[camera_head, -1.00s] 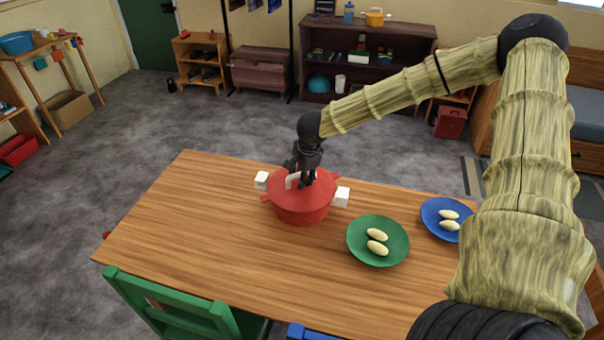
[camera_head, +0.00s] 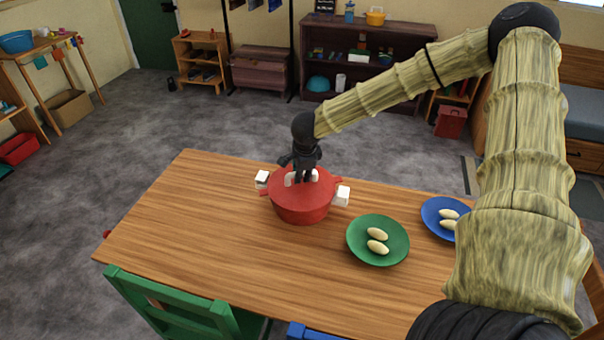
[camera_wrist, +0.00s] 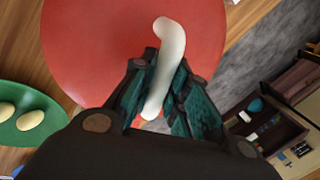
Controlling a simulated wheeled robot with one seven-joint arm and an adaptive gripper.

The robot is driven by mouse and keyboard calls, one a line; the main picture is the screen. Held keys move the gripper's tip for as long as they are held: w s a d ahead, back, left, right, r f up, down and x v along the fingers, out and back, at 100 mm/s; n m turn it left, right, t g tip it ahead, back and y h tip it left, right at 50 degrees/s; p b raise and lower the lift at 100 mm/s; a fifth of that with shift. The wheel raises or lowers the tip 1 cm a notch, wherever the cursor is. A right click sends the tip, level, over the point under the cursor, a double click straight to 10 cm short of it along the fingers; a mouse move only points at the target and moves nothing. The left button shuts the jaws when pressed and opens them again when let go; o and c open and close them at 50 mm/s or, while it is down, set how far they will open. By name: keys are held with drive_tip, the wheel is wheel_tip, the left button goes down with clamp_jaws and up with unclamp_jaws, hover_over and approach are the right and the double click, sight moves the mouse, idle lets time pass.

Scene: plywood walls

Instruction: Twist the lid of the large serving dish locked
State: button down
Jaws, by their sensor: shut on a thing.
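The large serving dish (camera_head: 302,212) is a round red pot on the wooden table, with white blocky handles at its left (camera_head: 262,180) and right (camera_head: 342,196). Its red lid (camera_head: 318,193) sits flat on top and also fills much of the wrist view (camera_wrist: 90,50). A curved white handle (camera_wrist: 170,45) stands across the lid. My gripper (camera_head: 301,180) reaches down from above and is shut on this handle. In the wrist view, the fingers (camera_wrist: 165,85) lie on both sides of the bar. A small red tab of the lid shows near the right white handle.
A green plate (camera_head: 362,252) with two pale oval items is right of the dish. A blue plate (camera_head: 430,215) with similar items is farther right, beside my arm. The table's left side is bare. A green chair (camera_head: 175,310) stands at the near edge.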

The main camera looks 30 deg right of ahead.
sight(299, 189)
idle(0.4)
drive_tip(key=shift+m+h, duration=0.4)
drive_tip(key=shift+m, duration=1)
drive_tip(key=shift+m+g+h+p, duration=0.3)
drive_tip(key=shift+m+g, duration=0.2)
drive_tip(key=shift+m, duration=0.9)
drive_tip(key=c, duration=1.3)
unclamp_jaws()
drive_tip(key=shift+v, duration=5.95)
